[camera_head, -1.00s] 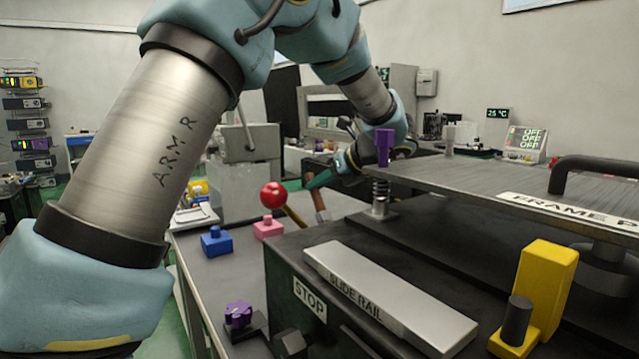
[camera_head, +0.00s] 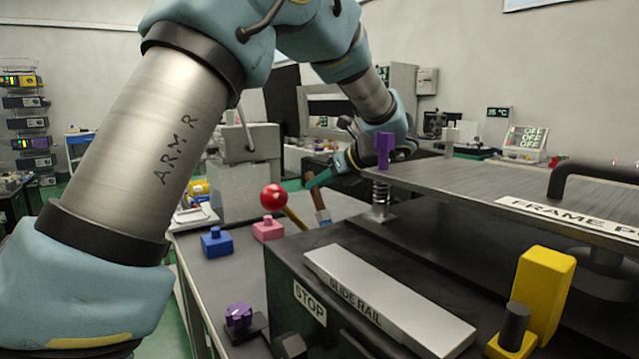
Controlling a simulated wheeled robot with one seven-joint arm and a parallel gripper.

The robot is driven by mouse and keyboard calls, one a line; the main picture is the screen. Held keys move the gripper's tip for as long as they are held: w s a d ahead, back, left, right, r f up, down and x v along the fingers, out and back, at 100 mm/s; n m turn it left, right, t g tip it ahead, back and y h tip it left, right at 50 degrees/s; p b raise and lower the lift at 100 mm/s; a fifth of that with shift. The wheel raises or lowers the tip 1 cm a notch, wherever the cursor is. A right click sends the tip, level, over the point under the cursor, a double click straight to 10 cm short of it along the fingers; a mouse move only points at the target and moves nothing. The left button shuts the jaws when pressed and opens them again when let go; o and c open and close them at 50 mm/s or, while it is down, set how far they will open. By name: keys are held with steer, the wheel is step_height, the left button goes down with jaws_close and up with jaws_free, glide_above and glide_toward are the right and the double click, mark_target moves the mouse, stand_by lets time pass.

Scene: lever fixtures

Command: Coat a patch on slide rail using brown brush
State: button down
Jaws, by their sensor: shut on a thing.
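The slide rail (camera_head: 390,300) is a long pale metal bar, labelled, on top of the dark machine block in the foreground. My gripper (camera_head: 318,181) is beyond the block's far left corner, with teal fingers pointing left and down. It is shut on the brown brush (camera_head: 315,199), whose brown handle hangs below the fingers, tilted slightly. A small pale blue-grey end shows at the brush's bottom. The brush is apart from the slide rail, behind its far end. Part of the grip is hidden by the fingers.
A red ball lever (camera_head: 273,197) stands left of the brush. Pink (camera_head: 268,229) and blue (camera_head: 216,241) blocks and a purple knob (camera_head: 239,315) sit on the left bench. The frame plate (camera_head: 480,178), spring post and yellow block (camera_head: 543,290) flank the rail on the right.

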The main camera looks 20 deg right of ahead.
mark_target(320, 195)
steer(key=shift+r+p, duration=2.95)
steer(key=shift+r, duration=0.25)
